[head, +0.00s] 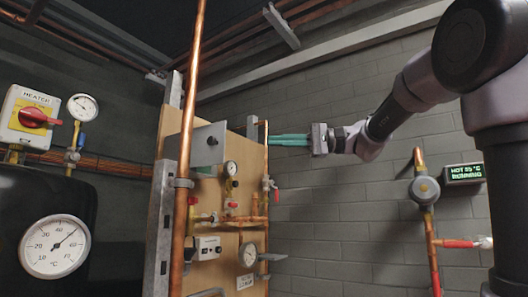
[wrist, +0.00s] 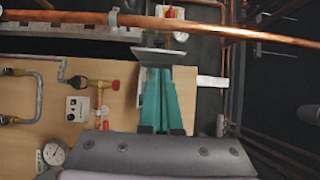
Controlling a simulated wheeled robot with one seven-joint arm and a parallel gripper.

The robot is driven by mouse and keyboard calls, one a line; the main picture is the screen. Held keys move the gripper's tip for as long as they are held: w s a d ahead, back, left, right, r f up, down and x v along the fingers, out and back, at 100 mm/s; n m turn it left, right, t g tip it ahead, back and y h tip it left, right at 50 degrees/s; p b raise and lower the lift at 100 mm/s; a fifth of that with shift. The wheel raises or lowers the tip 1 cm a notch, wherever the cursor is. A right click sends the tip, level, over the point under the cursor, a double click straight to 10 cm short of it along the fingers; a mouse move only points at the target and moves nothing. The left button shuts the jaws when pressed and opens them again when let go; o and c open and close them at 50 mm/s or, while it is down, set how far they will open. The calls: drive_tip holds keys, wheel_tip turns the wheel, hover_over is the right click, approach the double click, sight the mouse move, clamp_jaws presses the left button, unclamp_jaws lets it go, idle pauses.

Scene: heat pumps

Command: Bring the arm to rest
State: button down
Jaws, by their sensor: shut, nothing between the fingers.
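My arm (head: 400,95) reaches from the right side of the head view toward the wooden panel (head: 258,180). My gripper (head: 270,139) has teal fingers, shut with nothing between them, pointing left toward the panel's upper edge. In the wrist view the fingers (wrist: 157,72) lie together over the panel (wrist: 110,72). A grey metal plate (wrist: 158,56) shows just beyond their tips; it also shows in the head view (head: 208,145). I cannot tell whether the tips touch it.
A vertical copper pipe (head: 188,130) and a grey metal post (head: 160,230) stand left of the panel. Gauges, valves and a switch box (head: 207,248) are on the panel. A display (head: 464,173) reads "HOT 65 °C RUNNING", second digit unclear. A red-knobbed heater switch (head: 35,118) is at left.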

drive_tip(key=shift+s+d, duration=0.15)
drive_tip(key=s+d+f+m+t+h, duration=0.15)
drive_tip(key=f+h, duration=0.25)
drive_tip(key=f, duration=0.5)
drive_tip(key=s+d+f+m+t+h, duration=0.1)
drive_tip(key=s+d+f+h, duration=0.2)
drive_tip(key=f, duration=0.6)
drive_tip(key=s+d+f+t+h, duration=0.3)
drive_tip(key=s+d+f+h, duration=0.1)
drive_tip(key=d+f+h, duration=0.5)
wheel_tip(320, 180, down, 4)
drive_tip(key=shift+d+r+m, duration=0.1)
drive_tip(key=shift+d+m, duration=0.35)
drive_tip(key=shift+d, duration=0.75)
drive_tip(key=shift+s+a, duration=0.1)
drive_tip(key=shift+a, duration=0.05)
